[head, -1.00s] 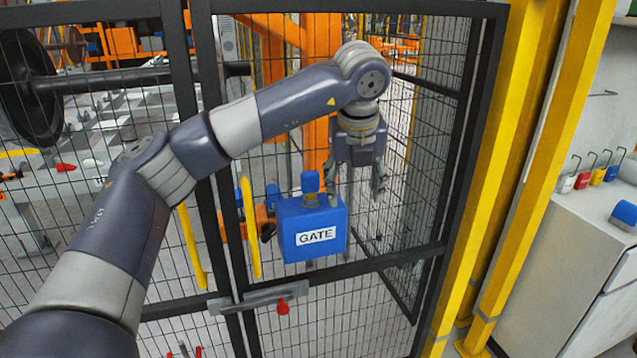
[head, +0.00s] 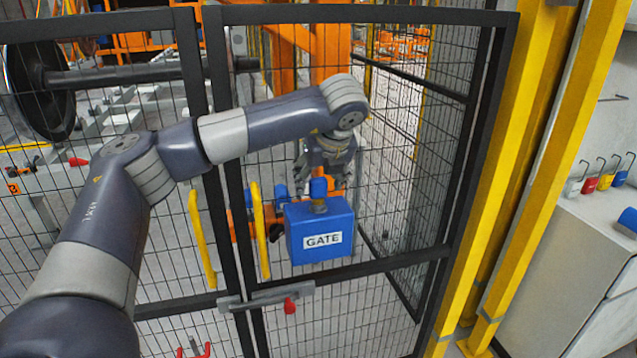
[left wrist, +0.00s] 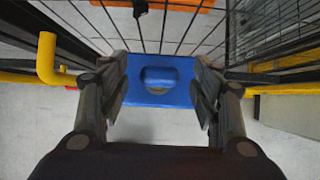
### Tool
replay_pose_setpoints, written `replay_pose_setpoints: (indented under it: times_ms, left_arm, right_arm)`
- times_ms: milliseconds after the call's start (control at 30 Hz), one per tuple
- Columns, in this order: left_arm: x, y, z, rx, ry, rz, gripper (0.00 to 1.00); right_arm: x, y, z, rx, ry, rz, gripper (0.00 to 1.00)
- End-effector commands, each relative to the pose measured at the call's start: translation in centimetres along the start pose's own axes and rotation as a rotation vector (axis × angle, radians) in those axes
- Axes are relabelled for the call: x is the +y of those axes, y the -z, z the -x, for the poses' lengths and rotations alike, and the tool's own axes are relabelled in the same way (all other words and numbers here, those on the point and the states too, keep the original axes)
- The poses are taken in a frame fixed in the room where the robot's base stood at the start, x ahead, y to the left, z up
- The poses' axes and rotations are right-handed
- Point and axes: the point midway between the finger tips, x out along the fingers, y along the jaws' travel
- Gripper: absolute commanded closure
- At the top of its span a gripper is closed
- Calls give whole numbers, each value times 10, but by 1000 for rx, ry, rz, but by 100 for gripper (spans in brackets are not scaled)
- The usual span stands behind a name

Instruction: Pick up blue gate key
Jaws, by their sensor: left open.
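The blue gate key (head: 318,187) stands upright in the top of the blue box marked GATE (head: 305,218), which is on the mesh gate. In the left wrist view the key's rounded blue head (left wrist: 159,76) lies between my fingers, with the box top (left wrist: 160,97) around it. My left gripper (head: 321,176) points down just above the box, open, a finger on each side of the key. I see no clear contact with it. My right gripper is out of view.
The black-framed mesh gate (head: 212,120) has yellow handles (head: 258,230) and a bolt with a red knob (head: 290,306). Yellow posts (head: 520,180) stand to the right. A grey cabinet (head: 570,265) beyond holds small coloured hooked items.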

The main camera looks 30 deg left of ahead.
Motion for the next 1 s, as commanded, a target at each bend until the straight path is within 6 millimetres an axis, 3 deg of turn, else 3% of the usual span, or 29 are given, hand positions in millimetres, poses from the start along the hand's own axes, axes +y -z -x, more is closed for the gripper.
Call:
replay_pose_setpoints:
  times_ms: [133,367,600,1000]
  left_arm:
    - [0,0,-15,0,-1,-1,42]
    - [0,1,-18,0,1,-1,42]
    - [0,1,-18,0,1,-1,89]
    - [-1,-1,-15,-1,2,1,90]
  right_arm:
    - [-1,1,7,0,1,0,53]
    - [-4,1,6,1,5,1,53]
    - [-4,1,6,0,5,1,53]
    - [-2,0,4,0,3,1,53]
